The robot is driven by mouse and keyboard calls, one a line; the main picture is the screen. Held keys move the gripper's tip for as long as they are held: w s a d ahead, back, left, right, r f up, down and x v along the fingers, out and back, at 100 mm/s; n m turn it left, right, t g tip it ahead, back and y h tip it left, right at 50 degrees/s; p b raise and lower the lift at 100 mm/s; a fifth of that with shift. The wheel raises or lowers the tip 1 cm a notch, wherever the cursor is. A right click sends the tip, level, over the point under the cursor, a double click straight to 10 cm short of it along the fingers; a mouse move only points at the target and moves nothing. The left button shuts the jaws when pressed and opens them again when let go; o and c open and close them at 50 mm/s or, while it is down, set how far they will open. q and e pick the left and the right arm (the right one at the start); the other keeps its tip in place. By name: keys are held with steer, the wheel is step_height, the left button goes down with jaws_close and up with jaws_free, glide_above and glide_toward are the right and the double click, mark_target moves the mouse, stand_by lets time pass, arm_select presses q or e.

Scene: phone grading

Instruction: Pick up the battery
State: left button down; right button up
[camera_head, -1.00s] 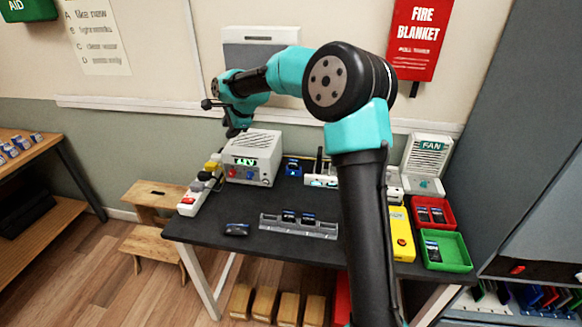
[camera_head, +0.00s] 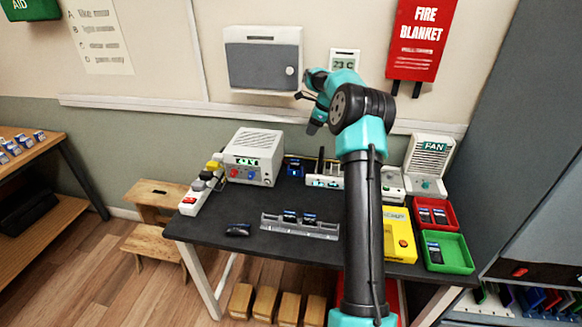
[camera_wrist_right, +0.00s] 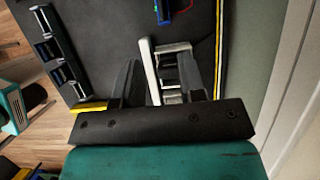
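Several small dark-blue packs look like batteries or phones; I cannot tell which is the battery. One (camera_head: 238,230) lies flat at the table's front left. Two sit in the grey slotted rack (camera_head: 327,232), and one blue piece (camera_head: 295,168) stands at the back, also at the top of the right wrist view (camera_wrist_right: 163,11). My right gripper (camera_wrist_right: 158,65) has its fingers apart with nothing held, above the white device with upright bars (camera_wrist_right: 174,48). In the head view it hangs high over the back of the table. My left gripper is not in view.
A grey power unit (camera_head: 254,152) and a power strip (camera_head: 197,192) stand at the left. A yellow box (camera_head: 397,247), red bin (camera_head: 448,211), green bin (camera_head: 459,261) and a fan (camera_head: 430,157) are at the right. The table's front left is mostly clear.

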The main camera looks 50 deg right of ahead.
steer(key=shift+f, duration=0.1)
glide_toward(295, 160)
steer(key=x, duration=0.5)
steer(key=shift+w, duration=0.1)
stand_by(0.4)
steer(key=shift+x, duration=2.5)
steer(key=shift+d, duration=0.15)
steer(key=shift+c, duration=0.3)
jaws_close()
